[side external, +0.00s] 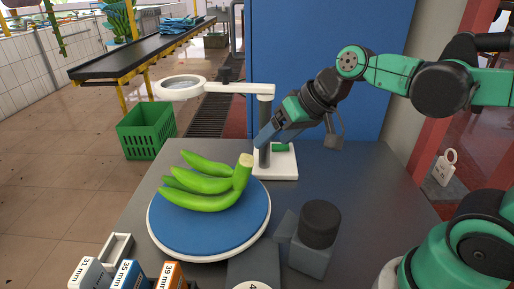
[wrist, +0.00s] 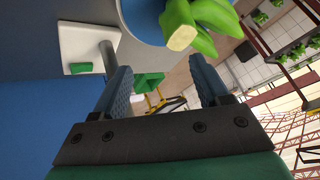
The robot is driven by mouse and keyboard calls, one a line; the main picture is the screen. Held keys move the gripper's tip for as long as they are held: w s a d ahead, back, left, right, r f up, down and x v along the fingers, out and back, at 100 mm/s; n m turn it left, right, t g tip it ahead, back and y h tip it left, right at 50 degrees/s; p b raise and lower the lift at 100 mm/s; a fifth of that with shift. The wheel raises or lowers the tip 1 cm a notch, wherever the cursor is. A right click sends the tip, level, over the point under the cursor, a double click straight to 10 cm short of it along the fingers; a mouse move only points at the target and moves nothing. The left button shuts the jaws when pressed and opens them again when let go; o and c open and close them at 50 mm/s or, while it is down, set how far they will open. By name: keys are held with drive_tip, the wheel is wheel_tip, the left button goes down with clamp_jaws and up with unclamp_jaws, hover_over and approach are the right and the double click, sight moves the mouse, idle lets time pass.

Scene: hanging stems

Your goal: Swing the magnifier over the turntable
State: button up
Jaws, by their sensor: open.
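The magnifier is a white ring lens (side external: 181,88) on a white horizontal arm (side external: 240,88), carried by a grey post (side external: 265,150) on a white base (side external: 285,165). The lens hangs out to the left, beyond the far edge of the turntable. The turntable (side external: 210,232) has a blue top and bears a bunch of green bananas (side external: 205,188). My gripper (side external: 262,136) is at the post, below the arm; contact cannot be told. In the wrist view, my gripper (wrist: 160,65) is open with nothing clearly between its fingers; the post (wrist: 108,52) shows beside the left finger.
Several labelled boxes (side external: 127,275) stand at the table's front left. A dark round knob on a grey block (side external: 319,225) stands right of the turntable. A green crate (side external: 146,130) and a conveyor (side external: 140,55) are behind the table. The table's right side (side external: 370,190) is clear.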

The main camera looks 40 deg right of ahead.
sight(221, 70)
drive_tip(key=s+d+f+n+h, duration=0.2)
drive_tip(key=s+f, duration=0.1)
drive_tip(key=w+r+n+h, duration=0.3)
drive_tip(key=w+n+h, duration=0.2)
drive_tip(key=w+n, duration=0.1)
drive_tip(key=w+a+r+n+h, duration=0.1)
drive_tip(key=w+r+n+h, duration=0.2)
drive_tip(key=w+n+h, duration=0.3)
drive_tip(key=w+a+r+n+h, duration=0.1)
drive_tip(key=w+r+n+h, duration=0.2)
drive_tip(key=n, duration=0.7)
drive_tip(key=shift+w+a+r+h, duration=0.15)
drive_tip(key=shift+w+h, duration=0.45)
drive_tip(key=shift+w, duration=0.45)
drive_tip(key=shift+w+a+f+h, duration=0.1)
drive_tip(key=shift+w+h, duration=0.5)
drive_tip(key=shift+w, duration=0.45)
drive_tip(key=shift+w+d+r, duration=0.15)
drive_tip(key=shift+w+r, duration=0.1)
drive_tip(key=shift+w, duration=0.05)
drive_tip(key=shift+w+d+r, duration=0.1)
drive_tip(key=shift+w+d, duration=0.1)
drive_tip(key=shift+d, duration=0.15)
drive_tip(key=x, duration=0.4)
drive_tip(key=shift+w+d, duration=0.1)
drive_tip(key=shift+d, duration=0.3)
